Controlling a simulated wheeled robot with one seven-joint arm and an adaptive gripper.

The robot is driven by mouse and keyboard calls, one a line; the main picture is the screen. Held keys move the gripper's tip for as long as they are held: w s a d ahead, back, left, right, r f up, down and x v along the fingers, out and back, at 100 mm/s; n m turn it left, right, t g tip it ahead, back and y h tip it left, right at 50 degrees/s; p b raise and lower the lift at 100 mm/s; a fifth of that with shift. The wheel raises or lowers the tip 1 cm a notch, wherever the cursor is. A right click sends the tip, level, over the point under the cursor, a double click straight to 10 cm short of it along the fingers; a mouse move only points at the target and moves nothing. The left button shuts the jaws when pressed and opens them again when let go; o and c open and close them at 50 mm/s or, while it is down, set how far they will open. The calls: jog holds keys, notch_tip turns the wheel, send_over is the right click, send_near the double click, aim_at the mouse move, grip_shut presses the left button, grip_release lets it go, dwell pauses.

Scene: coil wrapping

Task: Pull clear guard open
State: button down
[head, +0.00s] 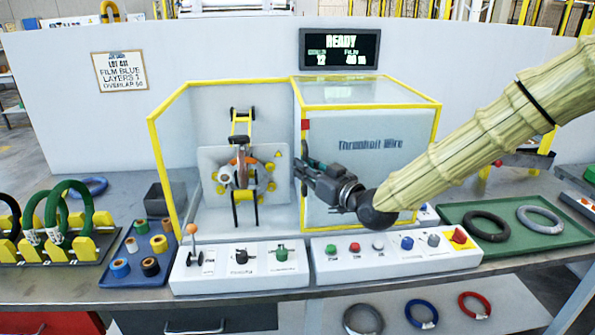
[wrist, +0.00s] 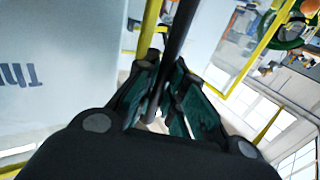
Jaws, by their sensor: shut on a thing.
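The clear guard has a yellow frame (head: 161,165) around the wrapping station at the middle left of the head view. My gripper (head: 301,169) is at the right side of the station opening, in front of the white cabinet. In the wrist view, my gripper (wrist: 168,88) is shut on a dark bar (wrist: 182,28) that passes between its fingers.
The wrapping head (head: 240,172) sits inside the station. A control panel with a lever (head: 193,236) and a button panel (head: 395,252) stand in front. A blue tray of tape rolls (head: 118,274) and green coils (head: 75,210) are left; a green tray (head: 510,238) is right.

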jog(key=c, duration=1.5)
grip_release()
jog(key=shift+s+d, duration=0.1)
jog(key=v, duration=1.1)
jog(key=shift+s+d+r, duration=0.1)
jog(key=shift+s+d, duration=0.1)
jog(key=shift+s, duration=0.1)
